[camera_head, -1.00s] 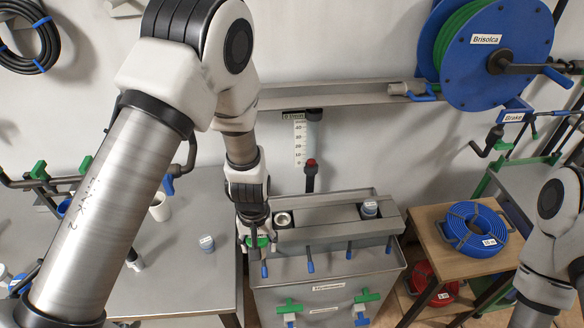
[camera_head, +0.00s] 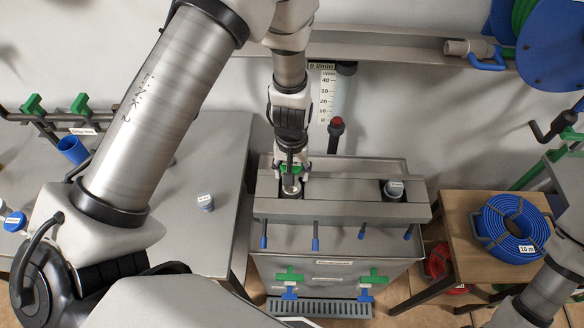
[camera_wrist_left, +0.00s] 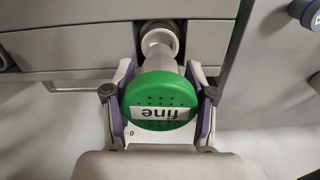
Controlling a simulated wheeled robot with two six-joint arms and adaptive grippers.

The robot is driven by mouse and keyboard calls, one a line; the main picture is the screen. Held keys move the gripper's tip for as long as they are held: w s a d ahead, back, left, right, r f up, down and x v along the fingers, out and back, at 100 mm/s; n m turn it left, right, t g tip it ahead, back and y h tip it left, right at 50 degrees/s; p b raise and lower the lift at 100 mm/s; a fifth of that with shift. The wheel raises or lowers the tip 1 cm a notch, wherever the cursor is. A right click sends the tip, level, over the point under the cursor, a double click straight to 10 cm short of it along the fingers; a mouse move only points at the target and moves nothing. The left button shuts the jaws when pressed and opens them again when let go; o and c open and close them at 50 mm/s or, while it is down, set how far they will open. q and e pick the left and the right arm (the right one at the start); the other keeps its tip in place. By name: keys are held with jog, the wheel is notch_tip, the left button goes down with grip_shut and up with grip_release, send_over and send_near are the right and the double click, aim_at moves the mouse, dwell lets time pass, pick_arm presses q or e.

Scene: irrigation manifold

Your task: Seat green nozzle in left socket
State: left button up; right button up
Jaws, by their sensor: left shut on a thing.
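The green nozzle (camera_wrist_left: 160,92), labelled "fine", is held between the fingers of my left gripper (camera_wrist_left: 163,108) in the left wrist view. Its pale stem points at the round left socket (camera_wrist_left: 158,36); I cannot tell whether the tip is inside or just short of it. In the head view my left gripper (camera_head: 291,180) is over the left end of the grey manifold (camera_head: 340,208), at the left socket, with green of the nozzle showing by the fingers. My right gripper is out of view; only part of the right arm shows.
A blue-grey piece (camera_head: 394,187) sits in the manifold's right socket. Several blue-tipped levers (camera_head: 362,230) line the manifold's front. A blue hose coil (camera_head: 512,226) lies on the wooden stand at right.

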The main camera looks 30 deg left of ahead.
pick_arm(q)
jog(key=shift+w+f, duration=0.25)
jog(key=shift+s+r, duration=0.35)
jog(key=shift+s, duration=0.15)
jog(key=shift+w+f, duration=0.45)
jog(key=shift+f, duration=0.05)
jog(key=shift+s, duration=0.1)
jog(key=shift+f, duration=0.1)
jog(key=shift+s+b, duration=0.15)
jog(key=shift+b, duration=0.15)
